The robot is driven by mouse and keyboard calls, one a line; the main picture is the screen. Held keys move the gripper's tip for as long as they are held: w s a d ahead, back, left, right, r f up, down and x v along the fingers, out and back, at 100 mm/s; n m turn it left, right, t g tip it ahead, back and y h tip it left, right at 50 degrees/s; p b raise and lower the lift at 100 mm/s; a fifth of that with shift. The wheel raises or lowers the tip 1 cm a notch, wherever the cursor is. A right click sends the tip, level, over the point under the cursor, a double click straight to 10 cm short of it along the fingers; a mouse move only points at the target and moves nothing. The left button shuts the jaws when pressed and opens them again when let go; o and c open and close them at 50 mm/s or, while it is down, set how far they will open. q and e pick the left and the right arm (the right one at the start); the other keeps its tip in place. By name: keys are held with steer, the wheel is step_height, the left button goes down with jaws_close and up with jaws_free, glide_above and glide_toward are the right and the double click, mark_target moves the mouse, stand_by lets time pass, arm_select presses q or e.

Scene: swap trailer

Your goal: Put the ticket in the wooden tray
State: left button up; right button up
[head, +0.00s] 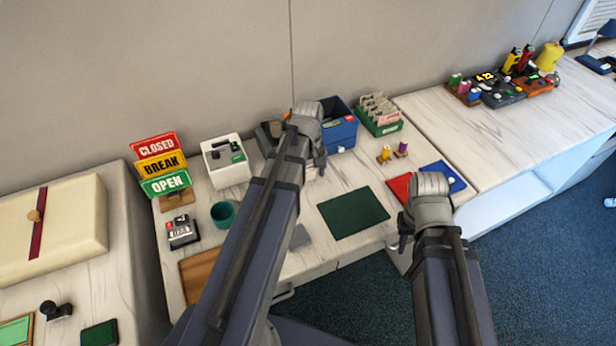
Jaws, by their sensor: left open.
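A flat brown wooden piece (196,272), which looks like the wooden tray, lies at the front left of the middle table, partly hidden behind my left arm. I cannot pick out a single ticket for sure. Pale cards stand in rows in a green box (381,122) at the back right of this table. My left gripper (314,168) is over the back middle of the table, left of the green box, its fingers mostly hidden by its own wrist. My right gripper (402,240) is at the table's front right edge, its fingers barely showing.
A blue bin (340,132), a white box (226,165) and CLOSED/BREAK/OPEN signs (162,168) stand along the back. A teal cup (223,213) is near the wooden piece. A dark green mat (353,213) lies bare in the middle. Red and blue pads (447,176) lie right.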

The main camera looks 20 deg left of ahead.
arm_select(q)
jaws_close()
stand_by(0.7)
steer(key=shift+r, duration=0.15)
step_height(320, 180, up, 10)
steer(key=p, duration=1)
